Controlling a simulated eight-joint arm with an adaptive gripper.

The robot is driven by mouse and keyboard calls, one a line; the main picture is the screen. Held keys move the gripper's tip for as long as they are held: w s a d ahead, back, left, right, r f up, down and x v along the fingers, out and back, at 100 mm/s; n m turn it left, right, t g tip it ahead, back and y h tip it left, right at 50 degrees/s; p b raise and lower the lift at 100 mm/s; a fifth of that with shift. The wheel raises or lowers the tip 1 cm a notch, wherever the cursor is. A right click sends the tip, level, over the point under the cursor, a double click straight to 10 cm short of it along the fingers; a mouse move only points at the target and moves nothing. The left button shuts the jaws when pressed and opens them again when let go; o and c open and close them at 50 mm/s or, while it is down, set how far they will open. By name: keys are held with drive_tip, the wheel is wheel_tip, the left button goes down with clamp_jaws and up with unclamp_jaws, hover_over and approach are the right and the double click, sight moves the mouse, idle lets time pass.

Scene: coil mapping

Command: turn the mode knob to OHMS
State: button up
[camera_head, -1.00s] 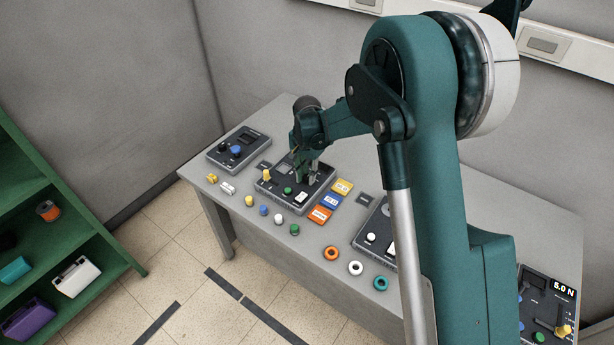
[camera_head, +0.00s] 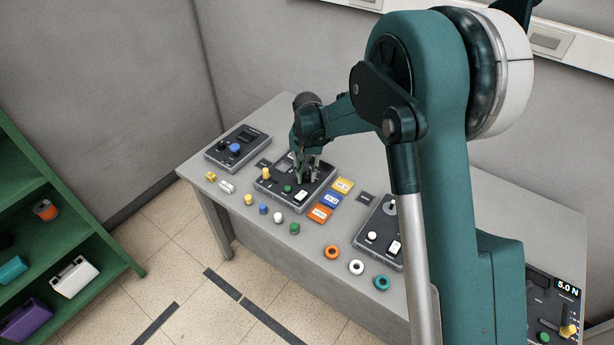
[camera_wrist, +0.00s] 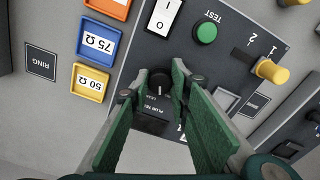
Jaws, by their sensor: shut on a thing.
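A dark control box (camera_head: 273,193) lies on the table in the head view. Its panel (camera_wrist: 225,65) fills much of the wrist view. The dark round mode knob (camera_wrist: 159,86) stands between my fingertips, with a small light mark on it. My gripper (camera_head: 308,176) reaches down onto the box. In the wrist view, my gripper's green fingers (camera_wrist: 163,84) are shut on the knob from both sides. The knob's setting and the small print around it are too small or covered to read; no OHMS label is legible. Fingers hide part of the panel.
The panel also has a green TEST button (camera_wrist: 205,31), a white rocker switch (camera_wrist: 164,16) and a yellow-handled lever (camera_wrist: 271,71). Another box (camera_head: 238,148) stands left; loose plugs and rings lie along the front edge.

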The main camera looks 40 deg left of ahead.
sight(307, 176)
drive_tip(key=n+b, duration=0.1)
drive_tip(key=n, duration=0.3)
idle(0.4)
drive_tip(key=o, duration=0.9)
drive_tip(key=shift+r, duration=0.1)
drive_tip(key=shift+r, duration=5.9)
drive_tip(key=shift+d, duration=0.1)
